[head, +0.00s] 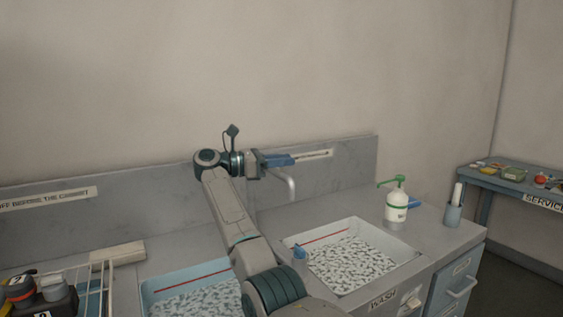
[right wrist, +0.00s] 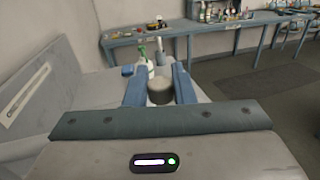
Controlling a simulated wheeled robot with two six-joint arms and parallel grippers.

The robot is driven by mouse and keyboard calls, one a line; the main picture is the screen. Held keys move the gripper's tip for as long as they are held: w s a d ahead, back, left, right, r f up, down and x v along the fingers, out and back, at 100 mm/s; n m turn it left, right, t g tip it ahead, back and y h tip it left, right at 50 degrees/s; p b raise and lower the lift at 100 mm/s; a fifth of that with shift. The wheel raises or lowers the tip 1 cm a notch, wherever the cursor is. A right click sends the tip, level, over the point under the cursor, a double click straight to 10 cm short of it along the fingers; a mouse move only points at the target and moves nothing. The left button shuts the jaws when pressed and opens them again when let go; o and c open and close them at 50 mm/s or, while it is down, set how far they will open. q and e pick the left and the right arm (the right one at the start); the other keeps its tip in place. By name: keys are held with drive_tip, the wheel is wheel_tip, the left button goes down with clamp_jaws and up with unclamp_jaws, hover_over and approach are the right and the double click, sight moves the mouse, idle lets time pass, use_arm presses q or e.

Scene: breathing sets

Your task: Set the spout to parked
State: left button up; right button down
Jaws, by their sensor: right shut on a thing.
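The spout (head: 283,183) is a pale grey pipe with a bent-down end, at the backsplash behind the two basins. Its end is above the counter near the rear left of the white basin (head: 408,243). My right gripper (head: 281,160) is at the spout's upper part, its blue fingers pointing right. In the right wrist view a grey round piece (right wrist: 160,91) sits between the blue fingers, and the gripper is shut on it; I take it for part of the spout. The fingers hide much of the spout's top. My left gripper is not in view.
A blue basin (head: 150,287) is left of my right arm. A soap bottle with a green pump (head: 397,207) and a grey cup (head: 453,214) stand at the right. A small blue-topped object (head: 299,254) is at the white basin's left edge. A dish rack (head: 96,290) is at left.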

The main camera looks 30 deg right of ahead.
drive_tip(key=c, duration=1.2)
unclamp_jaws()
drive_tip(key=shift+c, duration=0.2)
drive_tip(key=shift+w+a, duration=0.1)
drive_tip(key=shift+a, duration=0.15)
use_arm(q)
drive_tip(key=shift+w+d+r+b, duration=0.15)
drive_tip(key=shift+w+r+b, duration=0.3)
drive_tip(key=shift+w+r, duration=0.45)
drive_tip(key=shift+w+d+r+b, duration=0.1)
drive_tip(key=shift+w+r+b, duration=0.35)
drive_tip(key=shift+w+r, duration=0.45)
use_arm(e)
drive_tip(key=v, duration=1)
drive_tip(key=shift+a, duration=0.15)
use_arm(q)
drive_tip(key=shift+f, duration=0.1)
